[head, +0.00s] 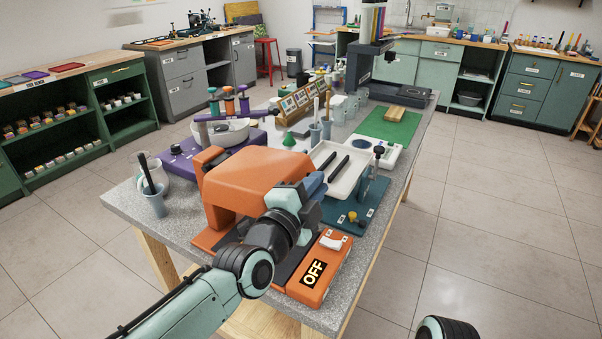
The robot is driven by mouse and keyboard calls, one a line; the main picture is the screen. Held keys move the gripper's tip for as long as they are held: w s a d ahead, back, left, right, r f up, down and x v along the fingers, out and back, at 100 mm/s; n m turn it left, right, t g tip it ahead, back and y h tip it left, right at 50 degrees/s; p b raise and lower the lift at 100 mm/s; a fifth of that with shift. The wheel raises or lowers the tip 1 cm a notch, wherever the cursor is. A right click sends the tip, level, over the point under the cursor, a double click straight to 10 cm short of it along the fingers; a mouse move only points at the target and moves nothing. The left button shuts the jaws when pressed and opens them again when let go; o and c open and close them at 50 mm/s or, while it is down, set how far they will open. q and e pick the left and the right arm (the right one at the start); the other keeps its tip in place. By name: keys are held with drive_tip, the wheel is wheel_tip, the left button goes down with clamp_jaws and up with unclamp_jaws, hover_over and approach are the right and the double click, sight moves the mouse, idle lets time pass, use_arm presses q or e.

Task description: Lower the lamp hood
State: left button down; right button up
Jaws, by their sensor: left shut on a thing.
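The orange lamp hood (255,172) is a rounded block above an orange base on the near part of the table. Its left side reaches down close to the base; my arm hides much of its front and right side, so I cannot tell how far it is from the base there. My left gripper (317,186) is at the hood's right side, shut on the hood; its fingertips are mostly hidden. The base's front panel (322,268) carries a black sign reading OFF. My right gripper is out of view.
The speckled grey table (125,203) is crowded. A cup with a dark-handled tool (156,203) stands left of the hood. A white tray with black rods (338,165) and a teal board (371,205) lie to the right. The floor right of the table is clear.

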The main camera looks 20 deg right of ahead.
use_arm(q)
drive_tip(key=shift+f+m, duration=0.4)
drive_tip(key=shift+f, duration=0.5)
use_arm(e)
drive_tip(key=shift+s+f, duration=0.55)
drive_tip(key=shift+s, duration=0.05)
use_arm(q)
drive_tip(key=shift+a, duration=0.1)
drive_tip(key=c, duration=1.2)
unclamp_jaws()
drive_tip(key=shift+w, duration=0.1)
drive_tip(key=b+v, duration=0.1)
drive_tip(key=v, duration=1.2)
drive_tip(key=shift+s, duration=0.2)
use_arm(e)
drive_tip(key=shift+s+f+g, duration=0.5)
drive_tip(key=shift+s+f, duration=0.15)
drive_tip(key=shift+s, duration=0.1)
use_arm(q)
drive_tip(key=shift+w+a+f, duration=0.1)
